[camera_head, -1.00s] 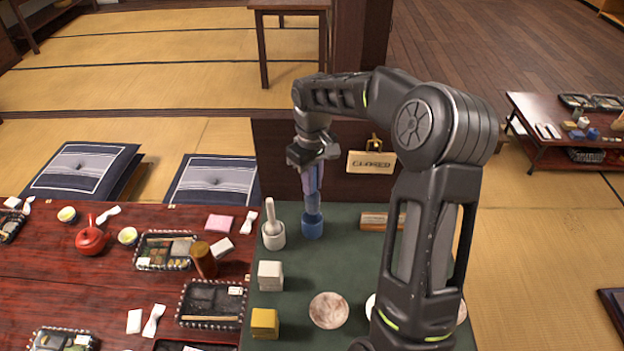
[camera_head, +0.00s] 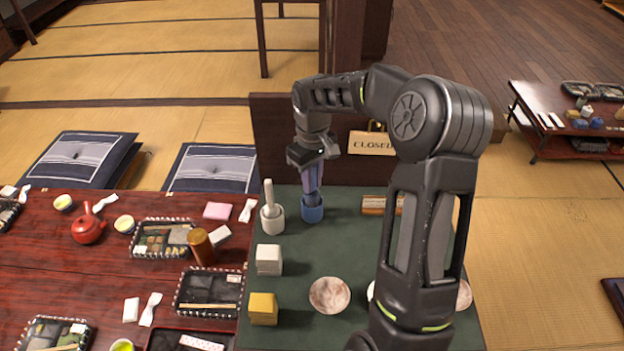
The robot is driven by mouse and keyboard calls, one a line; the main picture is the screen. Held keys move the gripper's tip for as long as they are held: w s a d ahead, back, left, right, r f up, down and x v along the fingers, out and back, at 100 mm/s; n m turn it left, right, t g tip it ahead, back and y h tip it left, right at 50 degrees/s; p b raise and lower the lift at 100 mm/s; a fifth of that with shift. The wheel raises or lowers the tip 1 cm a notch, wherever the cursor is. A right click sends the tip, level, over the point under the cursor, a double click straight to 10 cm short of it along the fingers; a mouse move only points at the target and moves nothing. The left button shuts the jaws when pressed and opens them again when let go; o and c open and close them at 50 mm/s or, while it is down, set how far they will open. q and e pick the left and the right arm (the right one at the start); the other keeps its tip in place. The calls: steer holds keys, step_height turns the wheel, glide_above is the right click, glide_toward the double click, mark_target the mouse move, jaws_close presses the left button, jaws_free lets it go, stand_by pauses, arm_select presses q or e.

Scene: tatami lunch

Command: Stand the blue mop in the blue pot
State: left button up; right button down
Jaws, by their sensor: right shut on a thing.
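The blue pot (camera_head: 312,214) stands on the dark green table top (camera_head: 290,290), towards its far edge. The blue mop (camera_head: 312,177) is upright above the pot, and its lower end meets or enters the pot's mouth; I cannot tell how deep. My right gripper (camera_head: 312,160) points down from above and is shut on the upper part of the mop. The gripper's fingers partly hide the mop's handle. My left gripper is not in view.
A white mortar with a pestle (camera_head: 272,216) stands just left of the pot. A white block (camera_head: 269,260), a yellow block (camera_head: 263,309) and a round marbled plate (camera_head: 330,295) lie nearer. A wooden block (camera_head: 376,205) is to the right. A "CLOSED" sign (camera_head: 368,144) hangs behind.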

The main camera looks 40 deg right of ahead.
steer(key=c, duration=1.3)
jaws_free()
steer(key=shift+r, duration=0.1)
step_height(320, 180, up, 8)
steer(key=shift+f+b, duration=0.15)
steer(key=shift+b, duration=0.2)
stand_by(0.3)
